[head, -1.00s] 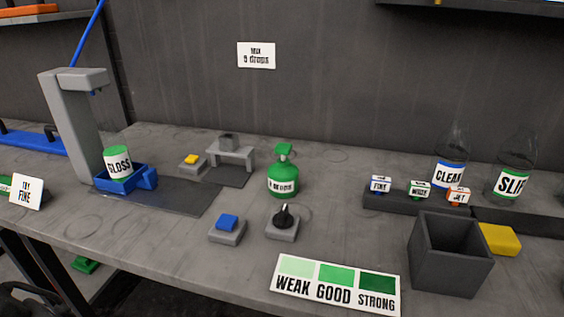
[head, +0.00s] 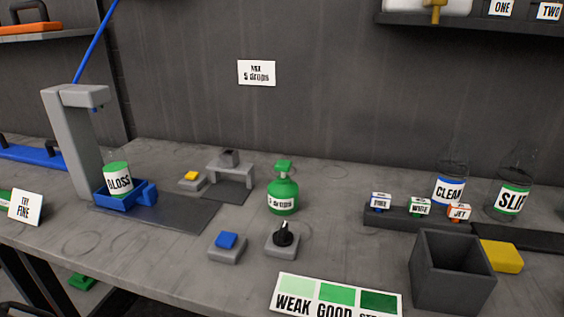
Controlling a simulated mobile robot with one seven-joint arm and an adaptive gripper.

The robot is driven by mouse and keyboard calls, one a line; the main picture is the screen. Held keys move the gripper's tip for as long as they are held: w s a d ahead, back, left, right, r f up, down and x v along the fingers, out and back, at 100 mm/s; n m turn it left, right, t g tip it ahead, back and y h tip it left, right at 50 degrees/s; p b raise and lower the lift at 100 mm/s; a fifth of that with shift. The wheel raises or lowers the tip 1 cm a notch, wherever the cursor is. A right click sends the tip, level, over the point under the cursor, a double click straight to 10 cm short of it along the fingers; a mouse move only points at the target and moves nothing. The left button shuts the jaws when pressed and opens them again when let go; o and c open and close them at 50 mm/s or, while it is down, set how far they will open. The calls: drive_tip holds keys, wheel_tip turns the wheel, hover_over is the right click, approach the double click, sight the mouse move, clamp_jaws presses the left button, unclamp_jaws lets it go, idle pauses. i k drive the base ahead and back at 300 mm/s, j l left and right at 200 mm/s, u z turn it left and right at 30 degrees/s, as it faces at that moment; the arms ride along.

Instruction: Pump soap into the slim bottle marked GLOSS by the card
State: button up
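The bottle marked GLOSS (head: 118,179) stands in a blue holder (head: 125,199) under the grey dispenser arm (head: 75,130) at the left of the bench; its label is white and its top green. The green soap pump bottle (head: 283,194) stands upright at mid-bench, apart from GLOSS; its small label is hard to read. A white card on the wall (head: 257,73) reads 5 drops, with a blurred first line. A colour card (head: 338,296) at the front shows WEAK, GOOD and a third, cut-off word beside green shades. My gripper is not in view.
A blue button (head: 227,241), a black knob (head: 284,236) and a yellow button (head: 191,177) sit on the bench. A grey stand (head: 229,168) is behind. A dark open bin (head: 452,270), a yellow block (head: 500,256) and bottles CLEAR (head: 448,190) and SLIP (head: 511,198) are at right.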

sight(284, 167)
drive_tip(key=i+l+u, duration=0.15)
drive_tip(key=l+u, duration=0.5)
drive_tip(key=l, duration=0.15)
drive_tip(key=i+l+u, duration=0.1)
drive_tip(key=l+u, duration=0.25)
drive_tip(key=l, duration=0.15)
